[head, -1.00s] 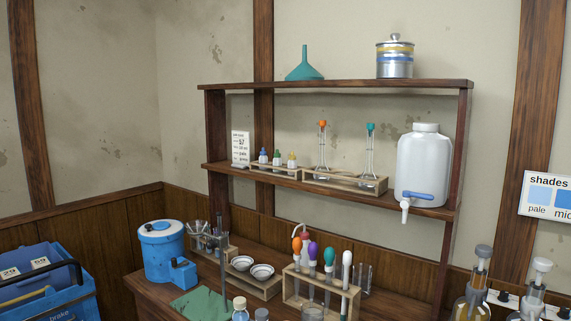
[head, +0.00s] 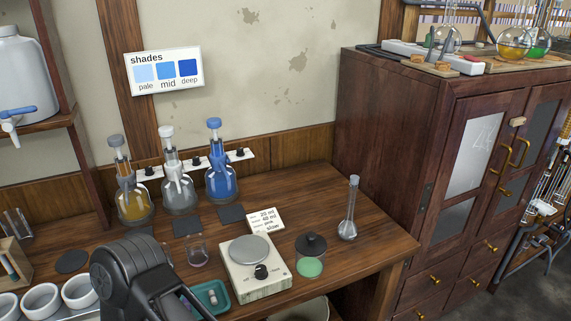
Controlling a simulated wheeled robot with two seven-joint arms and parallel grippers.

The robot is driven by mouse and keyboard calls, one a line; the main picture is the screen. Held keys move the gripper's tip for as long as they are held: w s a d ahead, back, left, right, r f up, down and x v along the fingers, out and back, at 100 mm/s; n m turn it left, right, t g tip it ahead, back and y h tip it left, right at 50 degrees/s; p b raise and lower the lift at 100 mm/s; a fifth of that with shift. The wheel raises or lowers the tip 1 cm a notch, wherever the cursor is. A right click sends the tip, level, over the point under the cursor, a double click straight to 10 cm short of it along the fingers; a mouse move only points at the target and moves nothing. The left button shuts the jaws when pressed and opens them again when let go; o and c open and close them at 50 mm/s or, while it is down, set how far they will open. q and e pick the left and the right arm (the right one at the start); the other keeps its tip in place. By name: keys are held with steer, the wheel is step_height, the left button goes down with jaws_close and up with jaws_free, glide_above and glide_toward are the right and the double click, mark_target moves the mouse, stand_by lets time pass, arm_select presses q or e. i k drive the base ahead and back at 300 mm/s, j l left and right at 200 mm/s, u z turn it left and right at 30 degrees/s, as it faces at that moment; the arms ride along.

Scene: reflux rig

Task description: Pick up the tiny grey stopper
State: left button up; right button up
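No loose stopper can be named with certainty as the tiny grey one. A slim clear flask (head: 347,228) stands upright at the right of the bench, with a small grey stopper (head: 354,181) at the top of its neck. A small teal tray (head: 222,287) near the front edge holds a little pale grey piece (head: 212,297), too small to identify. A larger grey top sits on the amber bottle (head: 133,205). A black part, probably of my own arm, rises at the bottom left and partly hides the teal tray. No fingertips of either gripper show.
A balance (head: 254,280), a dark-lidded green jar (head: 310,266) and a small glass (head: 197,251) stand around the tray. Clear and blue dispenser bottles (head: 221,183) stand behind. White bowls (head: 41,301) are at the front left. A tall cabinet (head: 400,150) borders the bench's right.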

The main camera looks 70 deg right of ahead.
mark_target(354, 180)
steer(key=z, duration=2.8)
steer(key=u, duration=0.15)
steer(key=i+l+u, duration=0.1)
steer(key=l+u, duration=0.15)
steer(key=i+l+u, duration=0.1)
steer(key=l+u, duration=0.45)
steer(key=l, duration=0.2)
steer(key=l+u, duration=0.3)
steer(key=l, duration=3.35)
steer(key=i+j, duration=0.25)
